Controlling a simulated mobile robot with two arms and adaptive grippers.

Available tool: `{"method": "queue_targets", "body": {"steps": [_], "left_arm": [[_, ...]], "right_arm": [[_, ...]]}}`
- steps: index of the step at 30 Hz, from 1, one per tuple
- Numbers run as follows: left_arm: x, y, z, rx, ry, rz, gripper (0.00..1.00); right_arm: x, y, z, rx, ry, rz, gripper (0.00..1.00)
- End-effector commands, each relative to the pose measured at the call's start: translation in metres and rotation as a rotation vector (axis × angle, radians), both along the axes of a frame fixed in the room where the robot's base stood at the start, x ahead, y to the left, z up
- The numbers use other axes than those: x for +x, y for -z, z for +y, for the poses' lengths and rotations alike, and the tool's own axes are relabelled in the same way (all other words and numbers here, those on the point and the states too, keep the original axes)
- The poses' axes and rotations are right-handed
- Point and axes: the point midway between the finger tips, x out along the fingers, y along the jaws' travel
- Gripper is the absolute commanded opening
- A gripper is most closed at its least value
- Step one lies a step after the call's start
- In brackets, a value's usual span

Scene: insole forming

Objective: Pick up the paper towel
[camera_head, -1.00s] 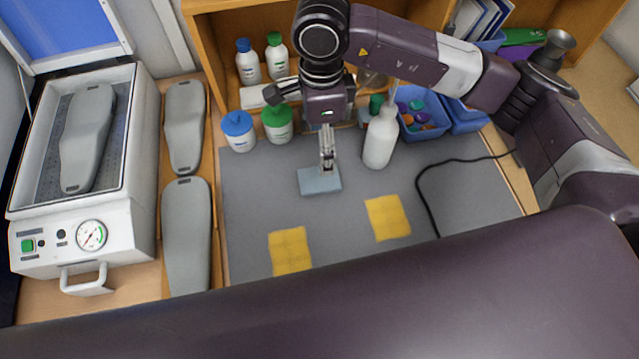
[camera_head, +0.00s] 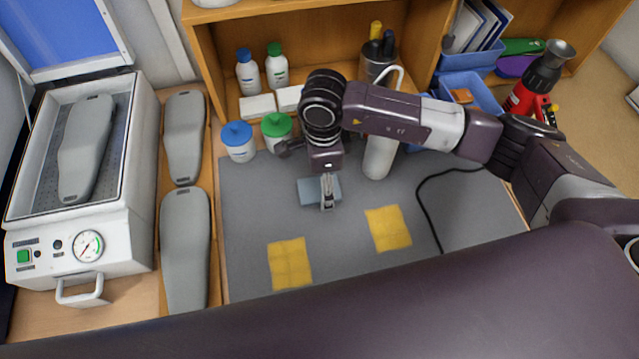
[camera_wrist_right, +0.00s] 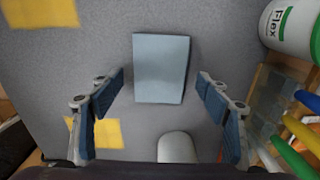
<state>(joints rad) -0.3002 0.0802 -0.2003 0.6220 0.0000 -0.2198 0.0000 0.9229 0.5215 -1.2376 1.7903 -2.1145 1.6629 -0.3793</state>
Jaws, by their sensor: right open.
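A flat, light blue-grey rectangle, apparently the paper towel (camera_head: 311,190), lies on the grey mat (camera_head: 250,200). It also shows in the right wrist view (camera_wrist_right: 162,68), upper middle. My right gripper (camera_head: 328,203) is over the towel's front right part in the head view, partly covering it. In the right wrist view my right gripper (camera_wrist_right: 160,80) is open, its two blue-padded fingers wide apart on either side of the towel. The fingers hold nothing; I cannot tell their exact height above it. My left gripper is not in view.
Two yellow cloths (camera_head: 290,263) (camera_head: 388,228) lie on the mat's front part. A white bottle (camera_head: 379,158) stands right of the towel, and lidded jars (camera_head: 238,141) behind it. A black cable (camera_head: 430,195) crosses the mat's right side. Grey insole forms (camera_head: 185,245) lie at left.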

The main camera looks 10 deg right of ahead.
Motion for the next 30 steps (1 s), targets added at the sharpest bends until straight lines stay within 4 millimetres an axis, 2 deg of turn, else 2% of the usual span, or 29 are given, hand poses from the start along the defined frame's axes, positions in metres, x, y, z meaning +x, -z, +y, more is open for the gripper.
{"method": "queue_targets", "body": {"steps": [8,17,30], "left_arm": [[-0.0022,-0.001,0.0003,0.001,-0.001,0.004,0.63],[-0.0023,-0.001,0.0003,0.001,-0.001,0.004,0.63],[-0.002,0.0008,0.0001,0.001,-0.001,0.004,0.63]], "right_arm": [[0.0001,0.0056,0.0004,0.0,-0.002,-0.001,0.7],[0.0002,0.0052,0.0004,0.001,-0.001,-0.001,0.39],[0.0008,0.0012,0.0006,0.002,-0.001,-0.002,0.39]]}}
